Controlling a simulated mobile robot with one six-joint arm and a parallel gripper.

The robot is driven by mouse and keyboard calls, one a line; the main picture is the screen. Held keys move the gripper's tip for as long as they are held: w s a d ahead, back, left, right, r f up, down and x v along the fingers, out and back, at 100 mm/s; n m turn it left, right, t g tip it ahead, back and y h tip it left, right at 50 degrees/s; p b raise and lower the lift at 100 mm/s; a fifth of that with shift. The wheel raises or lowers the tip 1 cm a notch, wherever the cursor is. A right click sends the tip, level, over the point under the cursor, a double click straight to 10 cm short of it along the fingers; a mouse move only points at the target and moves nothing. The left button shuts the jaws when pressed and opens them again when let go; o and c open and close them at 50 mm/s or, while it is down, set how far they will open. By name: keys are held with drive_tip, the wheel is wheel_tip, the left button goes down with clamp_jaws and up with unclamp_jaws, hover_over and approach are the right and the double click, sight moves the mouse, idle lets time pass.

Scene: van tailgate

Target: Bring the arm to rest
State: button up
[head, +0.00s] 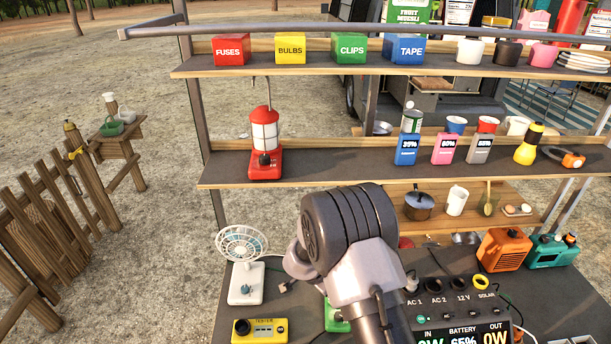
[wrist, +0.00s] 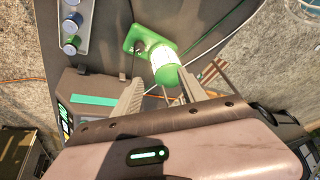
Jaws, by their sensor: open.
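My arm reaches across the middle of the head view, its wrist over the table; my gripper is hidden there behind the arm links. In the wrist view my gripper (wrist: 160,92) is open, with its two fingers apart.
On the table (head: 300,318) are a white fan (head: 243,262), a yellow tester (head: 259,330) and a power station (head: 455,305). Above, the lower shelf (head: 330,165) holds a red lantern (head: 265,140) and several other goods. Open ground lies to the left.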

drive_tip(key=w+a+r+n+t+y+b, duration=0.1)
drive_tip(key=w+a+r+t+y+b, duration=0.15)
drive_tip(key=r, duration=0.45)
drive_tip(key=w+a+r+n+t+y+b, duration=0.1)
drive_tip(key=r+t+b, duration=0.1)
drive_tip(key=r+b, duration=0.35)
drive_tip(key=s+a+r+n+y+b, duration=0.1)
drive_tip(key=s+r+y+b, duration=0.15)
drive_tip(key=s+r, duration=0.4)
drive_tip(key=s+r+n+y+b, duration=0.1)
drive_tip(key=s+b, duration=0.1)
drive_tip(key=s, duration=0.6)
drive_tip(key=s+r+n+b, duration=0.1)
drive_tip(key=s+n+b, duration=0.15)
drive_tip(key=s, duration=0.45)
drive_tip(key=s+d+f+g+h+b, duration=0.1)
drive_tip(key=s+d+f, duration=0.2)
drive_tip(key=s, duration=0.4)
drive_tip(key=s+d+f+g+h+b, duration=0.1)
drive_tip(key=s+d+f+b, duration=0.1)
drive_tip(key=s, duration=0.5)
drive_tip(key=shift+s+d+f+m+g, duration=0.2)
drive_tip(key=shift+d+f+m+g, duration=0.15)
drive_tip(key=shift+d+f, duration=0.55)
